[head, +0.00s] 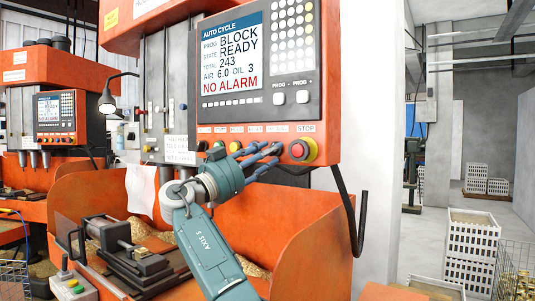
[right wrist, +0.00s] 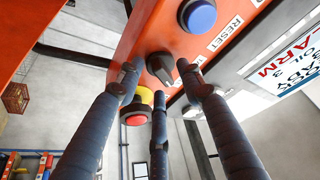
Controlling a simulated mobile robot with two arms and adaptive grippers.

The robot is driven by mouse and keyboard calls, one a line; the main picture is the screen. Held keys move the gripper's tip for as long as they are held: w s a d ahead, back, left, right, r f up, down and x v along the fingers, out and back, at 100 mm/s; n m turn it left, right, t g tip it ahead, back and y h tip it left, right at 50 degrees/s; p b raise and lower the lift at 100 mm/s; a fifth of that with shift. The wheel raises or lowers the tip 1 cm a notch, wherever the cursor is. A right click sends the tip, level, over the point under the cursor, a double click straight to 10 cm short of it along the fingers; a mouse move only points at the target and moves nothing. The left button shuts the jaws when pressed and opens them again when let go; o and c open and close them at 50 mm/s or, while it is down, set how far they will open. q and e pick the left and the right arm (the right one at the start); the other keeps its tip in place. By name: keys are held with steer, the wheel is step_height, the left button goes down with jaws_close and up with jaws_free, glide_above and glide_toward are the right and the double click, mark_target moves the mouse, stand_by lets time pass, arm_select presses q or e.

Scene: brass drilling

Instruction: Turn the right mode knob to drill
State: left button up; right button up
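The right mode knob (right wrist: 160,67) is a black selector on the orange panel in the right wrist view, between a blue button (right wrist: 197,15) and a red stop button with a yellow collar (right wrist: 135,118). My right gripper (right wrist: 160,80) is open, its three dark fingers spread around the knob with the tips near it. I cannot tell whether they touch it or which mode it points to. In the head view my right gripper (head: 270,150) reaches up to the button row and hides the knob, just left of the stop button (head: 302,150). My left gripper is not in view.
The orange control box carries a screen (head: 232,55) reading "BLOCK READY" and "NO ALARM". A vise (head: 135,250) stands in the machine bed below my arm. A black cable (head: 352,210) hangs at the box's right. White crates (head: 472,245) stand farther right.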

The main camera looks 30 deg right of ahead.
steer(key=v, duration=1.2)
steer(key=shift+s+r, duration=0.1)
